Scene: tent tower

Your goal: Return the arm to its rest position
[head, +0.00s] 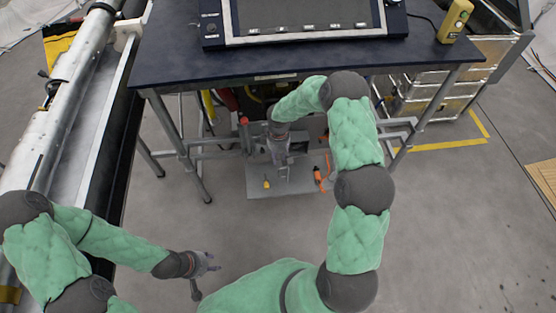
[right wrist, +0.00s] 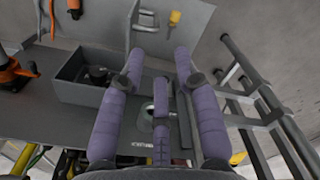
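My right arm reaches forward and down beneath the dark table (head: 180,55). Its gripper (head: 281,160) is over the grey workstand shelf (head: 300,188) under the table. In the right wrist view the purple padded fingers of this gripper (right wrist: 160,55) are spread apart, with nothing held between them. Their tips are above the shelf, beside a grey open box (right wrist: 80,92). My left arm is bent at the lower left. Its gripper (head: 206,263) hangs over bare floor, with its small fingers spread and nothing in them.
An orange tool (right wrist: 12,72) lies on the shelf. A long metal tube (head: 60,110) runs along the left. Clear crates (head: 432,95) stand at right. Floor at right is clear.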

